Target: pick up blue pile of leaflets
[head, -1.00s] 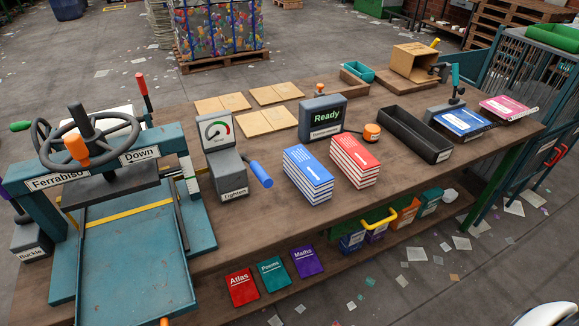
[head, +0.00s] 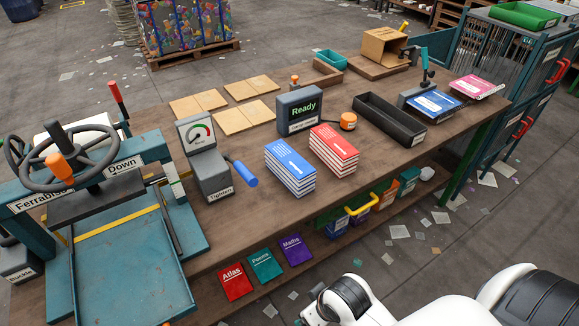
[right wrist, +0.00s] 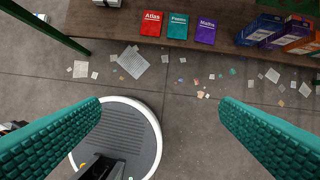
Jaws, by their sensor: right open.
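The blue pile of leaflets (head: 290,167) stands on the workbench in the head view, left of a red pile of leaflets (head: 333,149). Neither gripper touches it. My right gripper (right wrist: 160,135) shows in the right wrist view as two teal ribbed fingers spread wide. It is open and empty, above the floor in front of the bench. In the head view only my white right arm shows at the bottom right, below the bench's front edge. My left gripper is in neither view.
A tightener with a blue handle (head: 240,171) stands close left of the blue pile. Behind are the Ready display (head: 299,110) and an orange button (head: 348,120). A black tray (head: 389,121) lies to the right. The bench's front edge and lower shelf (head: 222,297) face me.

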